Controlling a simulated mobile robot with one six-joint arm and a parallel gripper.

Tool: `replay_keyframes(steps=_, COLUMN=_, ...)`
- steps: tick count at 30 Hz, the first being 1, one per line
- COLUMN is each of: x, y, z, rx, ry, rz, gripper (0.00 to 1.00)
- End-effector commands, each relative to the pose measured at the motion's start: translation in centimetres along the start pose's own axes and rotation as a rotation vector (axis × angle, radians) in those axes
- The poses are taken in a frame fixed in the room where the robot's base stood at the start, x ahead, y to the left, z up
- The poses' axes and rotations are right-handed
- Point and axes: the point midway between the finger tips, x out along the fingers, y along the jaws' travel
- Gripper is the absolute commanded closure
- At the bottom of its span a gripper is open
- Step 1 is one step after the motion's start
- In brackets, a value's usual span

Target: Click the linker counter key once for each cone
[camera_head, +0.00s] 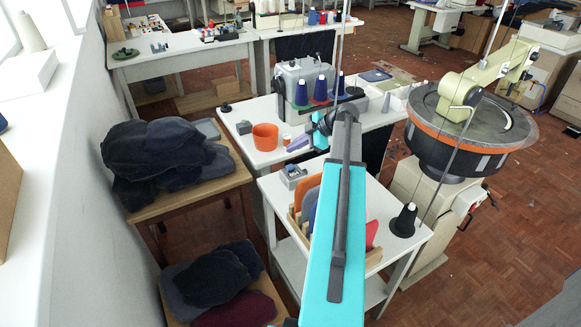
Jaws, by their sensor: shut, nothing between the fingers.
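Three dark blue cones stand in a row by the grey machine (295,72): the left cone (301,93) on a green disc, the middle cone (320,88) on a red one, the right cone (338,84) on a blue one. A black cone (404,220) stands on the lower white table's right corner. A small grey box (293,177) at that table's back left may be the counter; its key is too small to tell. My gripper (289,149) appears as the pale violet end of my arm, shut and empty, above and apart from the box. My teal arm hides part of the table.
An orange pot (265,137) stands left of my gripper on the white bench. A wooden rack (299,226) with coloured panels is beside my arm. The round linking machine (472,120) stands at right. Dark folded knits (160,155) are piled at left.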

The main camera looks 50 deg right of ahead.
Motion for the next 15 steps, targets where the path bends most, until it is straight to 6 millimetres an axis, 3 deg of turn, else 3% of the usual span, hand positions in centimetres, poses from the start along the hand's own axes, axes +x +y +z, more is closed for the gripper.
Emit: replay_keyframes(steps=15, x=0.04, y=0.31, z=0.22, rx=0.389, ry=-0.006, rz=0.027, gripper=1.00)
